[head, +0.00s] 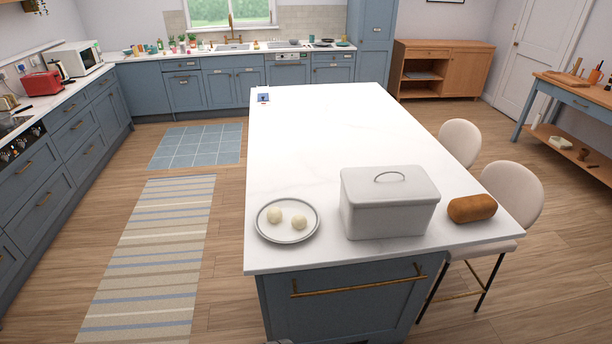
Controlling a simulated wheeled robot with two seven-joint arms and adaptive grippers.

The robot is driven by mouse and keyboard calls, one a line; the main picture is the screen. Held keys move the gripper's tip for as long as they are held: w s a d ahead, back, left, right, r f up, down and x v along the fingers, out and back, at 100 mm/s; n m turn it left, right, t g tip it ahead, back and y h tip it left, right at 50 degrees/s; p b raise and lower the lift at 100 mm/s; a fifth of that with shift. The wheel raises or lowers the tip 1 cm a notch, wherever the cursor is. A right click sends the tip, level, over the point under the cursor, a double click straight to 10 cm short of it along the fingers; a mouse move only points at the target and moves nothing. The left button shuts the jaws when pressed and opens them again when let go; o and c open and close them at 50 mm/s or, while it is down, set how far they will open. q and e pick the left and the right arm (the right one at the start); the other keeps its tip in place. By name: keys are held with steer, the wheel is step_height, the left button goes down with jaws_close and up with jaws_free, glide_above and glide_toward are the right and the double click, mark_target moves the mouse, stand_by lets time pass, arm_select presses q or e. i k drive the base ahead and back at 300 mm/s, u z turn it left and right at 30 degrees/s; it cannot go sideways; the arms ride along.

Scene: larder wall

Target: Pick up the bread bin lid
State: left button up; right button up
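The bread bin (388,217) is a pale grey box standing near the front edge of the white island top. Its lid (416,182) sits on top of it, closed, with an arched metal handle (390,174) in the middle. The inside of the bin is hidden by the lid. Neither my left nor my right gripper can be made out in the head view.
A plate (288,236) with two pale round pieces stands left of the bin. A brown loaf (472,208) lies to its right, near the island's edge. The island top (320,128) behind is mostly clear. Stools (512,190) stand along the right side.

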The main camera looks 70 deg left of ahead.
mark_target(393, 186)
steer(key=u, duration=2.6)
steer(key=i, duration=0.65)
